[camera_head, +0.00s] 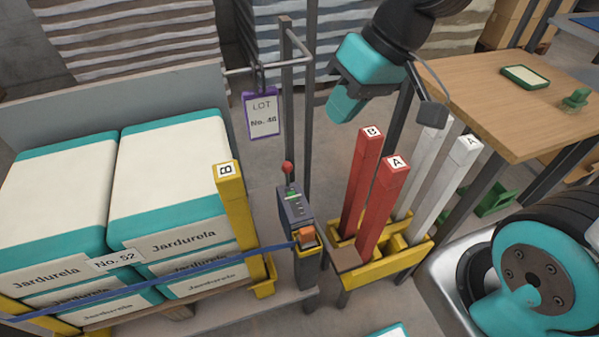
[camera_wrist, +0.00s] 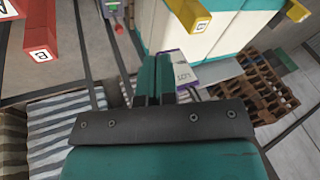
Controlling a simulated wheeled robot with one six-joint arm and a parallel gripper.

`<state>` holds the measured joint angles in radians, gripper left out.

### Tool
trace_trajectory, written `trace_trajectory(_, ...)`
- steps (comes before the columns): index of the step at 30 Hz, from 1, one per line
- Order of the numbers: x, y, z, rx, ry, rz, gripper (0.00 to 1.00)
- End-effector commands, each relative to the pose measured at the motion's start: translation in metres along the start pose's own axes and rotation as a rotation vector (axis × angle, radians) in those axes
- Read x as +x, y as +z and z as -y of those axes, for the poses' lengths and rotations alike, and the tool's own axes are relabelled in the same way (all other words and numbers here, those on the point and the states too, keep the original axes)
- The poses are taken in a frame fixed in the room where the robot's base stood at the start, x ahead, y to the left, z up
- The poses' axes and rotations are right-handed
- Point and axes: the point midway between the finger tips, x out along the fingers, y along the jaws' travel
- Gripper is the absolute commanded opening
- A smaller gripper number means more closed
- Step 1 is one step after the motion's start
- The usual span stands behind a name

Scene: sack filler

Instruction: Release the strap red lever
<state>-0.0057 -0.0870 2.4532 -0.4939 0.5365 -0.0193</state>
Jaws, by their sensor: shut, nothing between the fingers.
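The lever's red knob (camera_head: 287,168) stands upright on a thin stem above a dark grey strap unit (camera_head: 296,213) on a post, left of centre in the head view. In the wrist view the red knob (camera_wrist: 119,29) is small near the top. A blue strap (camera_head: 180,278) runs from the unit across the sacks to the left. My gripper (camera_head: 343,106) is above and to the right of the lever, apart from it. Its teal fingers (camera_wrist: 153,80) are together and empty in the wrist view.
A purple-framed LOT tag (camera_head: 263,115) hangs beside a metal frame. Stacked sacks (camera_head: 165,180) and a yellow post (camera_head: 232,210) stand left. Red posts (camera_head: 381,205) and white posts (camera_head: 455,172) stand in a yellow rack at right, before a wooden table (camera_head: 500,110).

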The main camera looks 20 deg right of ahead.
Motion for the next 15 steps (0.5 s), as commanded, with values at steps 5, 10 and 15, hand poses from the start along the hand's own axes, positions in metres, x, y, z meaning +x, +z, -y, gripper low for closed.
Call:
trace_trajectory(5,0.066,-0.025,-0.118,0.224,0.042,-0.153,0.0)
trace_trajectory(10,0.08,-0.032,-0.174,0.322,0.07,-0.235,0.0)
trace_trajectory(15,0.077,-0.034,-0.179,0.332,0.075,-0.248,0.0)
